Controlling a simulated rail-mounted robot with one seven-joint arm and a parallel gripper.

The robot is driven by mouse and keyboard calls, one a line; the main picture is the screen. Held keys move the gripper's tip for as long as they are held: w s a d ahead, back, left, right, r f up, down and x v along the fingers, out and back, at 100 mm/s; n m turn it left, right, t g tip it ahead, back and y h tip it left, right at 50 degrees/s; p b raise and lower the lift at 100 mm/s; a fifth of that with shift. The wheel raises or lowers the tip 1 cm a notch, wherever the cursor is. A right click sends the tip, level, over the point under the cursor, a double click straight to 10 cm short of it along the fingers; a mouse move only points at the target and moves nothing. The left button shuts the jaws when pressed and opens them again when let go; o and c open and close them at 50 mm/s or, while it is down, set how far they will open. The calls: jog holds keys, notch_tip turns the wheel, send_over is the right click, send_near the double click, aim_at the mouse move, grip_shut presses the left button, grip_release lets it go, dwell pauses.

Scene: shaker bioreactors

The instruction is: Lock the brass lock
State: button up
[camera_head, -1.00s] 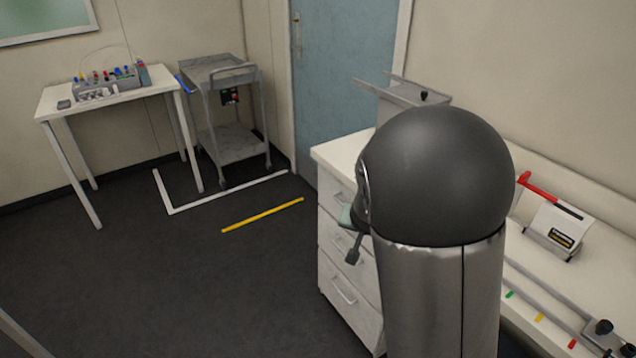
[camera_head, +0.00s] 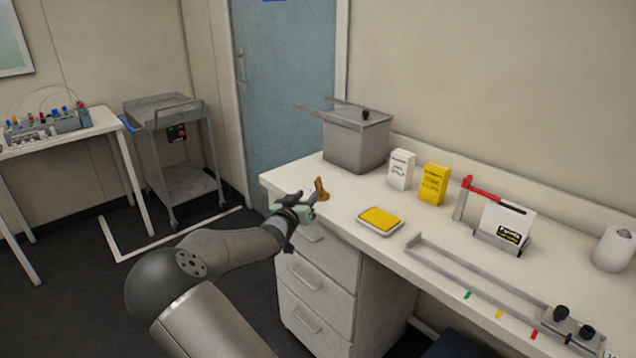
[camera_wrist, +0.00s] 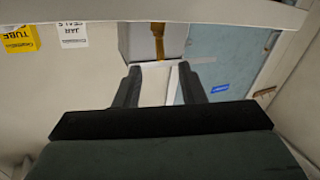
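A small brass piece (camera_head: 321,190), which I take for the brass lock, stands upright near the left front corner of the white bench. In the wrist view the brass lock (camera_wrist: 158,42) shows ahead, between and just beyond my fingertips. My gripper (camera_head: 306,199) is beside it on the left, at the bench's corner. In the wrist view my gripper (camera_wrist: 160,72) has its two dark fingers spread, with nothing between them. Whether the lock stands locked or open is too small to tell.
A grey bin (camera_head: 355,143) stands behind the lock. A white box (camera_head: 401,170), a yellow box (camera_head: 433,184) and a yellow-topped tray (camera_head: 380,220) lie to the right. Drawers (camera_head: 318,285) are below. A blue door (camera_head: 285,95) and a trolley (camera_head: 165,107) are behind left.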

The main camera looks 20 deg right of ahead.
aim_at(321, 180)
jog(key=p+x, duration=0.1)
jog(key=x, duration=1)
jog(key=shift+d, duration=0.1)
grip_shut()
